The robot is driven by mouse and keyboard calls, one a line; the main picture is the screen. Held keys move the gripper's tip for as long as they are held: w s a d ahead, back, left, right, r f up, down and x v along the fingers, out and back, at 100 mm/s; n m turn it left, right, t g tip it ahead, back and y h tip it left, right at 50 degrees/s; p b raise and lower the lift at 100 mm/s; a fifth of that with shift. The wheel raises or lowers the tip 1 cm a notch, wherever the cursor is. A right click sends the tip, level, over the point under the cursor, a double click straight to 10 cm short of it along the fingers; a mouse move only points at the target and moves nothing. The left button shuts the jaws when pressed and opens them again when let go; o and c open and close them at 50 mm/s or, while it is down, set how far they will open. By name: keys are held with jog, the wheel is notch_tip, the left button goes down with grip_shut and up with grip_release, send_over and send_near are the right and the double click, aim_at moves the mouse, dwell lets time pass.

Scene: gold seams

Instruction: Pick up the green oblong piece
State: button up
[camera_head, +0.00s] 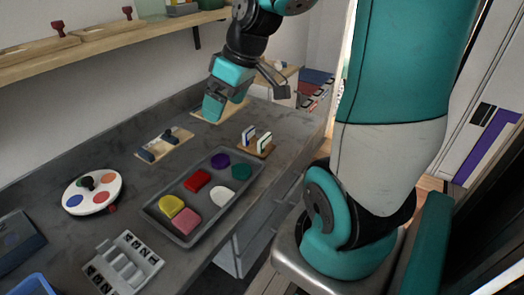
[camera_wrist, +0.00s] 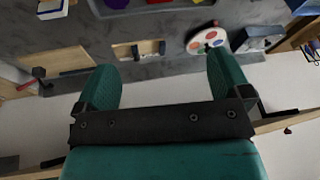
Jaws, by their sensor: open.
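The green oblong piece (camera_head: 242,171) lies in the far right part of a grey tray (camera_head: 163,226) on the counter, right of a purple piece (camera_head: 220,160) and beyond a white one (camera_head: 222,196). I cannot make out the green piece in the wrist view. My gripper (camera_head: 213,106) is above the back of the counter, up and to the left of the green piece and well apart from it. In the wrist view my gripper (camera_wrist: 164,80) has its two teal fingers spread wide with nothing between them.
The tray also holds red (camera_head: 196,181), yellow (camera_head: 171,206) and pink (camera_head: 187,221) pieces. A small wooden rack (camera_head: 262,153) with upright cards stands just beyond the tray. A round palette (camera_head: 91,193) and a grey slotted block (camera_head: 124,262) are at left. A wooden shelf (camera_head: 110,42) runs along the wall.

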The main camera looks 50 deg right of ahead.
jog(key=m+t+h+b, duration=0.1)
jog(key=m+h+b, duration=0.1)
send_near(265, 137)
jog(key=x, duration=0.5)
jog(key=shift+s+a+f+b, duration=0.1)
jog(key=shift+f+b, duration=0.1)
jog(key=shift+b, duration=0.2)
jog(key=shift+x, duration=2.9)
jog(key=c, duration=1)
jog(key=shift+c, duration=0.2)
